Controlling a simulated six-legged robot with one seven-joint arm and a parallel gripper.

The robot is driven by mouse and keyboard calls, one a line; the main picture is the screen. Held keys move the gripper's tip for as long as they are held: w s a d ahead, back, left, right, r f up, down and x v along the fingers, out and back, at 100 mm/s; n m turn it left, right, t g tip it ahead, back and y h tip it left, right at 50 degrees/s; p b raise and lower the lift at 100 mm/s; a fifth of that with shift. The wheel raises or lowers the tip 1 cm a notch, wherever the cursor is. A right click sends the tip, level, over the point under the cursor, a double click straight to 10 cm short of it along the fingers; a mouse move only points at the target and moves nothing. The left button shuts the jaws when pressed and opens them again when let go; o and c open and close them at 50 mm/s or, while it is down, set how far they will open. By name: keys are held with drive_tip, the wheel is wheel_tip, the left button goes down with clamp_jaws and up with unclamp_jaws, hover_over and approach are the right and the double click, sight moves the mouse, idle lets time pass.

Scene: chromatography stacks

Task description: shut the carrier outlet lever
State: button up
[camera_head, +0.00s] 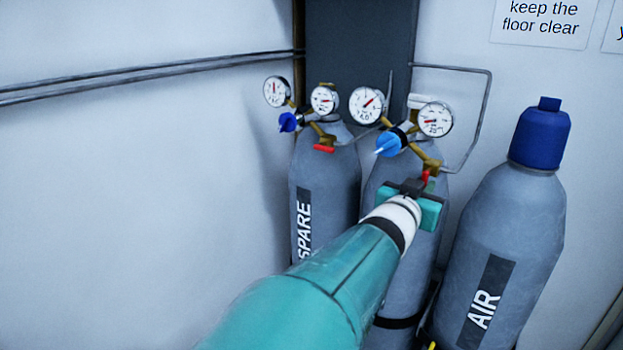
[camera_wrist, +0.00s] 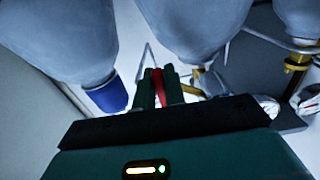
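The carrier outlet lever (camera_head: 425,177) is a small red handle below the brass regulator of the middle grey cylinder (camera_head: 380,180). That cylinder's label is hidden behind my arm. My gripper (camera_head: 428,185) is at the lever, in front of the cylinder. In the wrist view the red lever (camera_wrist: 158,88) lies between the two dark green fingers of my gripper (camera_wrist: 159,90), with no clear gap on either side. The fingers look shut on it. In the head view the lever's lower part is hidden by the gripper.
The SPARE cylinder (camera_head: 320,190) stands to the left with its own red lever (camera_head: 324,148) lying crosswise. The AIR cylinder (camera_head: 510,240), with a blue cap (camera_head: 540,135), stands close on the right. Gauges (camera_head: 436,119) and a blue knob (camera_head: 390,144) sit just above my gripper.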

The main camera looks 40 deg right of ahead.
drive_tip(key=o, duration=0.4)
drive_tip(key=s+a, duration=0.1)
drive_tip(key=a, duration=0.6)
drive_tip(key=shift+a, duration=0.2)
drive_tip(key=shift+s, duration=0.1)
idle(0.4)
